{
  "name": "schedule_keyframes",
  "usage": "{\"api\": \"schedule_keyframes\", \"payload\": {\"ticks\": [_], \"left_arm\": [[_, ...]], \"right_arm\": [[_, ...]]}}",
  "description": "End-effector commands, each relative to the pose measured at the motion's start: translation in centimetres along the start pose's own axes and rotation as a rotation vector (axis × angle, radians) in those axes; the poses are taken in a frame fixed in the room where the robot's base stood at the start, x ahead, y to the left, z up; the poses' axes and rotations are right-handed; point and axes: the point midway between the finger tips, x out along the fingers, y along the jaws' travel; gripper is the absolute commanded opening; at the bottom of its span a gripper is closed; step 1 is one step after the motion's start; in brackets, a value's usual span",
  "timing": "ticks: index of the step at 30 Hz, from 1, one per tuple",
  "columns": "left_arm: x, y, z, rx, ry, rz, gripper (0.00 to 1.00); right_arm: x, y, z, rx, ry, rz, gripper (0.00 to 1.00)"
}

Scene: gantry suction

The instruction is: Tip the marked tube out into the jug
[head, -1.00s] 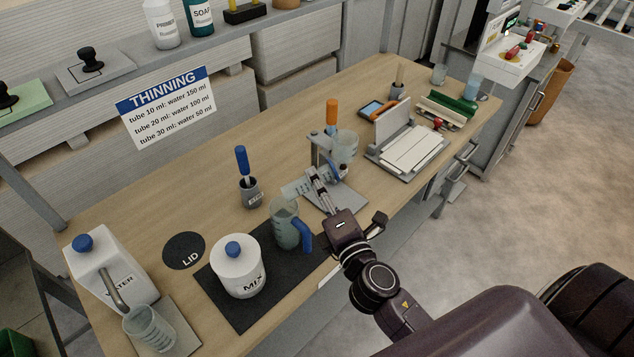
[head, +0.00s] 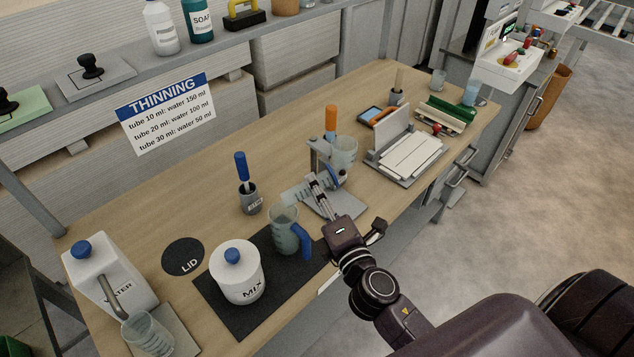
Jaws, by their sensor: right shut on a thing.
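My right gripper (head: 318,186) is shut on a clear graduated tube (head: 295,195). The tube lies tilted over on its side and sticks out to the left of the fingers, just above the rim of the jug (head: 284,232). The jug is clear grey-green with a blue handle (head: 304,242) and stands upright on the black mat (head: 228,319). I cannot tell whether liquid is leaving the tube, nor see its mark. My left gripper is out of view.
A white MIX pot (head: 238,280) with a blue knob stands left of the jug. A grey stand (head: 325,205) and a clear beaker (head: 344,152) are behind my gripper. A blue-handled tool stands in a grey cup (head: 250,200). A WATER container (head: 105,275) is at left.

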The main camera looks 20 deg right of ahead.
Motion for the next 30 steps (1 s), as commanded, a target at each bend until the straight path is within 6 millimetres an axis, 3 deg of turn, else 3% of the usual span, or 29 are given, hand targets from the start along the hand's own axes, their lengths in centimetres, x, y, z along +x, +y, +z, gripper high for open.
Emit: {"api": "schedule_keyframes", "payload": {"ticks": [8,30], "left_arm": [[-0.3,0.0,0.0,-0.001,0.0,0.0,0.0],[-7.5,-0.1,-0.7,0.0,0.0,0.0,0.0]], "right_arm": [[0.0,0.3,0.1,0.0,0.0,0.001,0.0],[0.0,7.6,2.2,0.001,-0.001,0.001,0.0]]}}
